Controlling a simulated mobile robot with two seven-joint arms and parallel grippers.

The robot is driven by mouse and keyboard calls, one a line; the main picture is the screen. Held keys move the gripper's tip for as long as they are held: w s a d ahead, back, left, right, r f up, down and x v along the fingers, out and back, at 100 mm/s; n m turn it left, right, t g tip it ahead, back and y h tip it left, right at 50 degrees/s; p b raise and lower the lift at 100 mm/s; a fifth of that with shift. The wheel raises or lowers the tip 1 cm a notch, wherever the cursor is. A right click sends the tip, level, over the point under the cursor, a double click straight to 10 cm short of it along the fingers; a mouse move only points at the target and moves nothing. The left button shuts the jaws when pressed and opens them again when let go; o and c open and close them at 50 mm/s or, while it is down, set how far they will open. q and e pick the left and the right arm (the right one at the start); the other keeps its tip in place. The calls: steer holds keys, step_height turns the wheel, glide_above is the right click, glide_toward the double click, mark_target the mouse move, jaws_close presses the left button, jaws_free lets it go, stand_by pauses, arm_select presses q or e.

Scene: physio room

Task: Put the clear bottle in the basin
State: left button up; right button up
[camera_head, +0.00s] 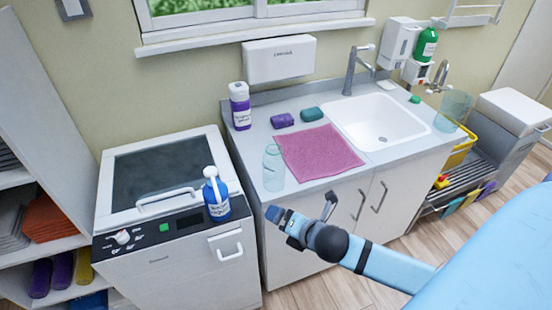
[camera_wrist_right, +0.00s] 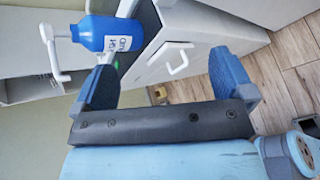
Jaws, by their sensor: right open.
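The clear bottle (camera_head: 273,170) stands upright near the front left edge of the counter, left of the pink cloth. The white basin (camera_head: 358,112) is sunk into the counter further right and shows no objects inside. My right gripper (camera_head: 302,205) is open and empty in front of the counter, apart from the bottle and to its lower right. In the right wrist view its two blue fingers (camera_wrist_right: 164,72) are spread with nothing between them. The clear bottle cannot be made out in that view. My left gripper is in neither view.
A pink cloth (camera_head: 318,152) lies between bottle and basin. A purple-labelled bottle (camera_head: 240,106) stands at the back left. A blue pump bottle (camera_head: 216,196) stands on the unit left of the counter, also in the wrist view (camera_wrist_right: 112,34). A clear container (camera_head: 453,110) is right of the basin.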

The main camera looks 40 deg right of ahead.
mark_target(279, 167)
steer(key=w+d+r+n+t+h+p, duration=0.1)
steer(key=w+d+r+n, duration=0.1)
steer(key=r+n, duration=0.25)
steer(key=w+d+r+n+h+p, duration=0.1)
steer(key=d+r+n, duration=0.2)
steer(key=r+n, duration=0.15)
steer(key=x, duration=0.5)
steer(key=r+x, duration=0.1)
steer(key=x, duration=0.2)
steer(key=shift+w+d, duration=0.1)
steer(key=shift+w, duration=0.25)
steer(key=x, duration=0.4)
steer(key=shift+w+d+f+p, duration=0.25)
steer(key=shift+f+p, duration=0.05)
steer(key=shift+p, duration=0.05)
steer(key=shift+w+f, duration=0.15)
steer(key=shift+w, duration=0.15)
steer(key=shift+c, duration=0.2)
steer(key=c, duration=1)
steer(key=shift+c, duration=0.2)
